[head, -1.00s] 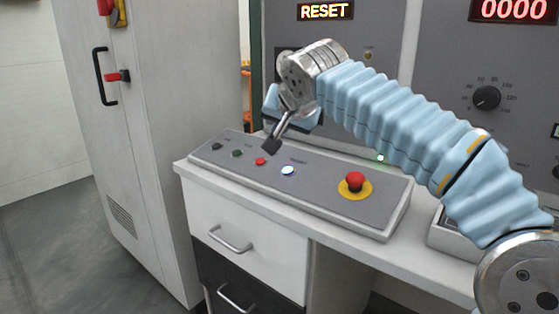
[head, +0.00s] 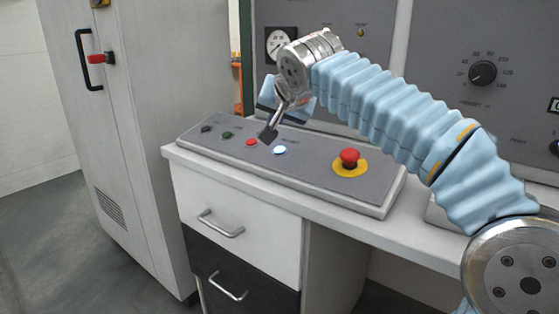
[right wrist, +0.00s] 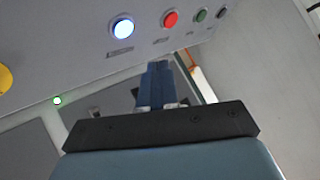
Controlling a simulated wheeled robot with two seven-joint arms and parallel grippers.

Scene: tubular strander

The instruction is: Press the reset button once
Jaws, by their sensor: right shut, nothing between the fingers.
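The reset button is the lit bluish-white button (head: 280,150) on the sloped grey control panel (head: 310,178). It also shows lit in the right wrist view (right wrist: 122,28). My right gripper (head: 268,136) is shut and empty. In the head view its tip appears just left of and above the lit button, near the red button (head: 251,142). In the right wrist view the closed fingers (right wrist: 160,72) point toward the panel below the lit and red buttons. A gap seems to remain between tip and panel. My left gripper is not in view.
A red mushroom emergency stop (head: 349,158) on a yellow disc sits right on the panel. Green (head: 228,135) and black (head: 206,129) buttons lie left. A grey cabinet (head: 140,130) stands left, and an upright instrument panel (head: 385,60) stands behind.

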